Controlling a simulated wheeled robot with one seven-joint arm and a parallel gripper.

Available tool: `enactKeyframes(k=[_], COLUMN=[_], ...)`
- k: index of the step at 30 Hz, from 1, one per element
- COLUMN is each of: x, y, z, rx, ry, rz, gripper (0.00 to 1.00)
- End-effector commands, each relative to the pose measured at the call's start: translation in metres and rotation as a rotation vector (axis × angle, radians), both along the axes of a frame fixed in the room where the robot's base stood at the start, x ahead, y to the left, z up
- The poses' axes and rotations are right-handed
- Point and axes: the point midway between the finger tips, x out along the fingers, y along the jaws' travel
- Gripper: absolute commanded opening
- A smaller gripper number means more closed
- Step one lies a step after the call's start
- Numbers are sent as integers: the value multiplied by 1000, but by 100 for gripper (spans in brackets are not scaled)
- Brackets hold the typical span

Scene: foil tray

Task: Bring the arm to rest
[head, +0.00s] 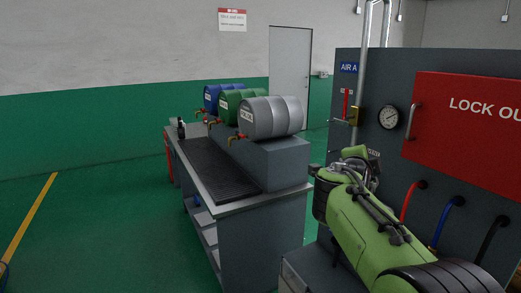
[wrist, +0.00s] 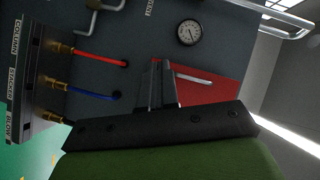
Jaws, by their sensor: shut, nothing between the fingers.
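My gripper (wrist: 157,66) shows in the wrist view as two dark fingers side by side, shut with nothing between them. It points toward the dark panel (wrist: 145,25), which carries a gauge and a red box. I cannot tell how far the fingertips are from the panel. In the head view my green arm (head: 365,225) is folded at the lower right, in front of the panel. I cannot make out the gripper's fingers there.
The red lock-out box (head: 465,130) and pressure gauge (head: 388,117) are on the panel behind my arm. Red, blue and black hoses leave it below. A bench (head: 262,225) with blue, green and grey drums stands left of my arm. Green floor (head: 110,230) is clear further left.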

Motion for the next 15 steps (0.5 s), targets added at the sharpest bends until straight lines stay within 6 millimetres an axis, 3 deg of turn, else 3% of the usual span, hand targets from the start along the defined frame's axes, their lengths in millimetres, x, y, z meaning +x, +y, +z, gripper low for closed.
enactKeyframes(k=[1, 2, 5, 12, 15], x=[-30, -48, -117, -292, -343], y=[16, 25, 54, 108, 122], z=[1, -4, -31, -131, -165], rx=[-68, -112, -267, -590, -686], ry=[121, 204, 474, 948, 1039], rz=[78, 133, 335, 895, 1089], gripper=[0, 0, 0, 0, 0])
